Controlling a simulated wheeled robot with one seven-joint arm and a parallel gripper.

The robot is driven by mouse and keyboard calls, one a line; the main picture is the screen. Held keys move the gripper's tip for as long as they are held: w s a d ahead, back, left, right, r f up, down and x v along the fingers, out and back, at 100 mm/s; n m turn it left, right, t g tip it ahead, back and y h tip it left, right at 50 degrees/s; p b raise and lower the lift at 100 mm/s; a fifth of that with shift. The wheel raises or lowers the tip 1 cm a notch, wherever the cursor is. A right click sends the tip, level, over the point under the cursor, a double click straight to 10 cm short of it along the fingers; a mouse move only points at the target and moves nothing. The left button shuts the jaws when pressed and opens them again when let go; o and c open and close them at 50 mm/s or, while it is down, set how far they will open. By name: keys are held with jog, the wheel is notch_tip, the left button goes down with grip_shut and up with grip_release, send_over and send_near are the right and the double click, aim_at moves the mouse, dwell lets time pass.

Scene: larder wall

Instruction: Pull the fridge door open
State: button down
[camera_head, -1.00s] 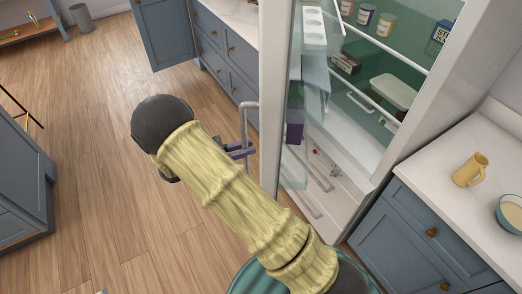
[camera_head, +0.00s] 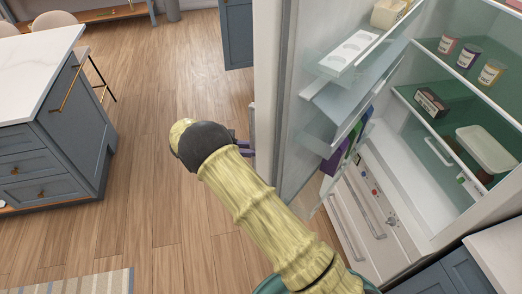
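The fridge door (camera_head: 268,90) stands wide open, with its edge and shelved inner side facing me. Its handle (camera_head: 252,122) shows as a thin grey strip on the door's outer side, mostly hidden behind the door edge. My gripper (camera_head: 244,148) is at the handle, to the left of the door edge. Only parts of its purple fingers show past my dark wrist; their grip on the handle is hidden. The fridge interior (camera_head: 440,135) is exposed on the right, with green-backed shelves.
Jars (camera_head: 468,54), a dark box (camera_head: 431,102) and a pale lidded container (camera_head: 487,148) stand on the fridge shelves. The door racks hold an egg tray (camera_head: 349,52). An island (camera_head: 60,130) stands at left. Open wooden floor (camera_head: 150,180) lies between it and the door.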

jog(key=shift+w+a+r, duration=0.1)
jog(key=shift+w+a, duration=0.35)
jog(key=shift+w, duration=0.25)
